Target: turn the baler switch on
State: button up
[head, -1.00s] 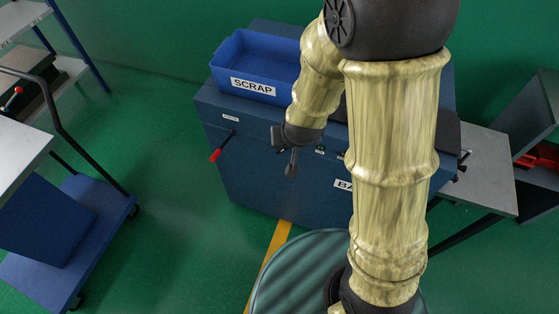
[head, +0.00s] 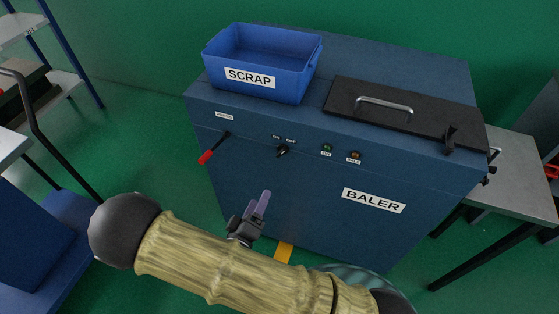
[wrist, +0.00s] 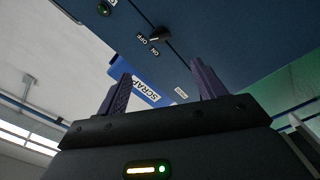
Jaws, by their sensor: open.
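The baler (head: 300,195) is a dark blue cabinet with a small black rotary switch (head: 282,151) on its front, under ON and OFF labels, ON at the left. Which label the knob points to is too small to tell. The switch (wrist: 158,35) also shows near the top of the wrist view. My gripper (head: 262,203) is in front of the baler, below the switch and apart from it. In the wrist view my gripper (wrist: 160,85) has its two purple fingers spread, with nothing between them.
A red-tipped lever (head: 213,149) sticks out left of the switch. A green lamp (head: 327,148) and an amber-red lamp (head: 355,155) sit to its right. A blue SCRAP bin (head: 290,84) and a black lid (head: 400,115) are on top. A grey table (head: 520,180) stands at the right.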

aim_at(280, 155)
jog(key=shift+w, duration=0.1)
jog(key=p+x, duration=0.1)
jog(key=x, duration=1.6)
jog(key=shift+w+d, duration=0.1)
jog(key=shift+w, duration=0.05)
jog(key=c, duration=1)
